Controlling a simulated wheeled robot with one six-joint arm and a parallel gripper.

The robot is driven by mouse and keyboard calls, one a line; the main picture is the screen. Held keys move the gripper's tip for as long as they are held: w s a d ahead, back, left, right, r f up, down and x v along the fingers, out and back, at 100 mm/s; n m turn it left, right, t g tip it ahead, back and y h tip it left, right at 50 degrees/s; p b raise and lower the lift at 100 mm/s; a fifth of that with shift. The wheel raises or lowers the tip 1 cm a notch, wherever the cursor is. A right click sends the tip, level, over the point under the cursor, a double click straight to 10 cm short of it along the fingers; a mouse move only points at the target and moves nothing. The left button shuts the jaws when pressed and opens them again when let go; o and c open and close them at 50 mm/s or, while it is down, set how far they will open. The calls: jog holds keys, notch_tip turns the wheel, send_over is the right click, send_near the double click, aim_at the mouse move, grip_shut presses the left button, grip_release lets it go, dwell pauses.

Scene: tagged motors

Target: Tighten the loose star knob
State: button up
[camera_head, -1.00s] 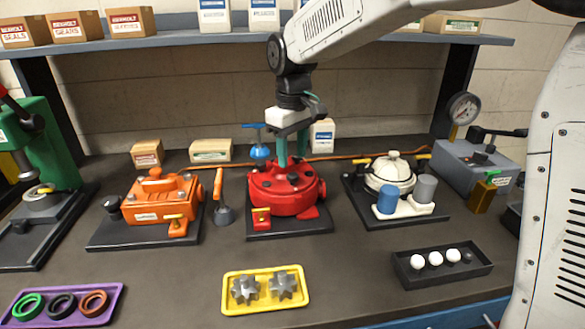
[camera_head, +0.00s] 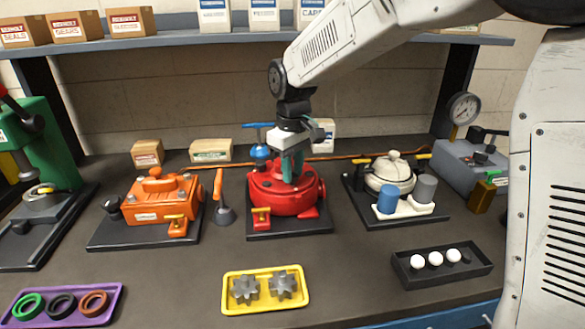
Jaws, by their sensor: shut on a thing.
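A red round motor (camera_head: 290,201) sits on a dark base plate in the middle of the bench. My gripper (camera_head: 291,176) points down at the top of the red motor, its green fingers close together. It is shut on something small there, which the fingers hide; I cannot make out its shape. An orange motor (camera_head: 158,202) stands to the left with a dark knob (camera_head: 111,203) at its left end. A cream motor (camera_head: 389,178) stands to the right. I cannot tell from this view which knob is loose.
A blue-handled valve (camera_head: 260,150) stands just behind the red motor. A yellow tray (camera_head: 229,307) with grey gears, a purple tray (camera_head: 112,307) with rings and a black tray (camera_head: 478,274) with white balls lie in front. A shelf (camera_head: 190,42) runs above.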

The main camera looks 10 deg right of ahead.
jog(key=m, duration=0.3)
jog(key=shift+m, duration=0.4)
jog(key=m, duration=0.3)
jog(key=shift+m, duration=0.3)
jog(key=m, duration=0.3)
jog(key=shift+m, duration=0.3)
jog(key=m, duration=0.3)
jog(key=shift+r+m, duration=0.1)
jog(key=shift+m, duration=0.2)
jog(key=m, duration=1.1)
jog(key=shift+w, duration=0.1)
jog(key=shift+m, duration=0.3)
